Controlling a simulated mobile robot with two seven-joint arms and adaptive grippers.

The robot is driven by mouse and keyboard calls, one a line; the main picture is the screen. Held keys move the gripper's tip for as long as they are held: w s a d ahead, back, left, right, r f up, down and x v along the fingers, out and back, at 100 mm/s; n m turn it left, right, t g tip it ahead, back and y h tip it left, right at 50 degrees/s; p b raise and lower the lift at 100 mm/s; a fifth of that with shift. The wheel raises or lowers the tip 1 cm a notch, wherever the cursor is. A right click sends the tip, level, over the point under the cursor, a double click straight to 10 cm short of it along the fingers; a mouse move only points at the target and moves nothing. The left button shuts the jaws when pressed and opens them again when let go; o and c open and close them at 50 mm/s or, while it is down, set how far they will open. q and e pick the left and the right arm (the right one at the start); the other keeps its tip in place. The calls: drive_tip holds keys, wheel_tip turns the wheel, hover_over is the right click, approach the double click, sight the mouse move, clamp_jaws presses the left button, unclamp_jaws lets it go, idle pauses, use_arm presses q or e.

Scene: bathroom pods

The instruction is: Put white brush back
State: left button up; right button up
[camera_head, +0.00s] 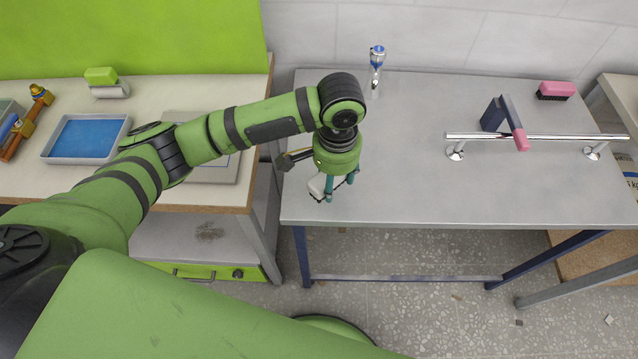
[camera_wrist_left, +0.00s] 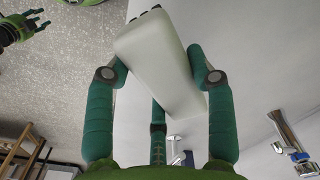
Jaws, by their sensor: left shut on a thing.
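The white brush (camera_wrist_left: 165,70) is a smooth, pale block in the left wrist view. Small dark bits show at its far end. It sits between the teal fingers of my left gripper (camera_wrist_left: 160,90), which are shut on it. In the head view, my left gripper (camera_head: 338,188) points down at the left front part of the grey table. Only part of the white brush (camera_head: 317,186) shows there, beside the fingers. I cannot tell if it touches the table. My right gripper (camera_wrist_left: 28,27) shows small at the upper left of the left wrist view, empty with its fingers spread.
A chrome rail (camera_head: 540,137) with a dark, pink-tipped tool (camera_head: 512,115) stands on the right of the grey table (camera_head: 420,195). A pink brush (camera_head: 555,91) lies behind it. A blue-topped chrome fitting (camera_head: 376,60) stands at the back. The table's middle is clear.

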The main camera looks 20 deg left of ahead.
sight(321, 179)
use_arm(q)
drive_tip(key=a+f, duration=0.2)
drive_tip(key=shift+w+a, duration=0.2)
drive_tip(key=shift+a, duration=0.2)
drive_tip(key=shift+f+p, duration=0.45)
drive_tip(key=shift+f, duration=1.5)
drive_tip(key=o, duration=1.1)
drive_tip(key=shift+f, duration=0.1)
drive_tip(key=shift+o, duration=0.2)
wheel_tip(321, 179, up, 12)
drive_tip(key=shift+r+b, duration=0.15)
drive_tip(key=shift+b, duration=0.45)
